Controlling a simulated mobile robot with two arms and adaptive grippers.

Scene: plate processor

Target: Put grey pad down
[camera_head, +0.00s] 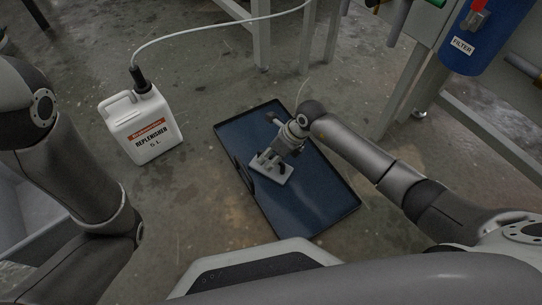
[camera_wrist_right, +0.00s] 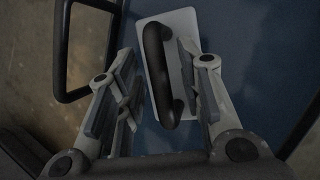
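The grey pad (camera_head: 283,175) is a light flat plate on the dark blue tray (camera_head: 318,205), and it looks to lie flat there. In the right wrist view the pad (camera_wrist_right: 183,24) has a black bow handle (camera_wrist_right: 153,62). My right gripper (camera_head: 268,158) is over the pad. In its wrist view the gripper (camera_wrist_right: 160,84) is open, with one finger on each side of the handle and a gap visible on the left. Whether the right finger touches the handle is hard to tell. My left arm shows at the left, but its gripper is out of view.
A white replenisher canister (camera_head: 141,124) with a hose stands on the floor left of the tray. A blue filter housing (camera_head: 477,38) and frame legs stand at the right and back. The tray's black handle (camera_wrist_right: 61,45) rises beside the pad. Floor between canister and tray is clear.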

